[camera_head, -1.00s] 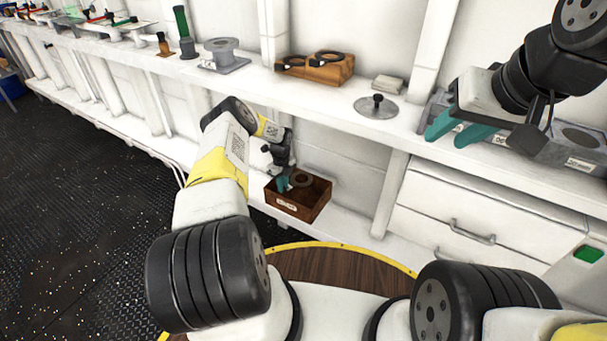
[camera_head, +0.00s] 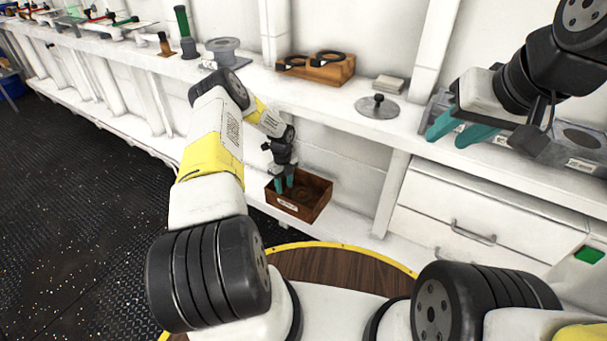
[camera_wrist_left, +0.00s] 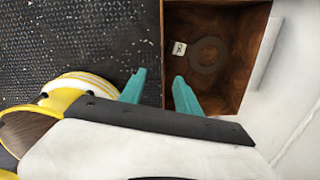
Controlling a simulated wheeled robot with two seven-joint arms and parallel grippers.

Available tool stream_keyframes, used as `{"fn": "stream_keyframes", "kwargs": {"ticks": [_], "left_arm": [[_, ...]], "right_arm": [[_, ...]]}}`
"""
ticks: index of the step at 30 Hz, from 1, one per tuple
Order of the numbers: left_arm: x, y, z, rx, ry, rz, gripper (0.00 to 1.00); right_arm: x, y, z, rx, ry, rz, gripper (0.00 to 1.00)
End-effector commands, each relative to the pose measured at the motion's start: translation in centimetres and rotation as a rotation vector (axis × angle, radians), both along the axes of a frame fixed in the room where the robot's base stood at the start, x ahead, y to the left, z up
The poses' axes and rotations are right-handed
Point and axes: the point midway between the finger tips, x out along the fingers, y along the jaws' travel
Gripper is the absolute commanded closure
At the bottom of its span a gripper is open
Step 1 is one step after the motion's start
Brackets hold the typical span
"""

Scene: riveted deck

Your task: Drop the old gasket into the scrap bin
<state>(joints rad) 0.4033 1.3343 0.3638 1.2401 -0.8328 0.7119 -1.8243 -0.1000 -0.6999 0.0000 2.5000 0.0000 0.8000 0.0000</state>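The scrap bin (camera_head: 318,204) is a brown, open-topped box with a white label, on the lower shelf. The old gasket (camera_wrist_left: 209,55) is a dark flat ring lying inside the bin in the left wrist view. In the head view it is hard to make out against the dark inside. My left gripper (camera_head: 284,183) points down at the bin's left side. In the left wrist view its teal fingers (camera_wrist_left: 157,88) are apart with nothing between them. My right gripper (camera_head: 458,131) is open and empty above the bench at the right.
On the bench stand a wooden block (camera_head: 333,73) with dark rings, a round metal plate with a black knob (camera_head: 377,108), a small pale stack (camera_head: 388,84) and a grey flanged part (camera_head: 222,52). White drawers (camera_head: 455,217) are at the right. Dark floor (camera_head: 75,190) is open at the left.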

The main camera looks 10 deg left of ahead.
Motion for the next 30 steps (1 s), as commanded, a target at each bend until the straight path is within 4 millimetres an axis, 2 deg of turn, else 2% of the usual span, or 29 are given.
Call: {"fn": "stream_keyframes", "kwargs": {"ticks": [12, 16, 21, 30], "left_arm": [[-8.0, -2.9, 0.8, 0.001, 0.004, -0.005, 0.61], [-9.9, -3.6, 1.0, 0.002, 0.002, -0.004, 0.61], [-11.3, -4.0, 1.1, 0.000, 0.001, -0.001, 0.61], [-11.5, -4.1, 1.1, -0.001, 0.001, 0.000, 0.61]], "right_arm": [[0.0, 0.0, 0.0, 0.000, 0.000, 0.000, 0.64], [0.0, 0.0, 0.0, 0.000, 0.000, 0.000, 0.64], [0.0, 0.0, 0.0, 0.000, 0.000, 0.000, 0.64], [0.0, 0.0, 0.0, 0.000, 0.000, 0.000, 0.64]]}}
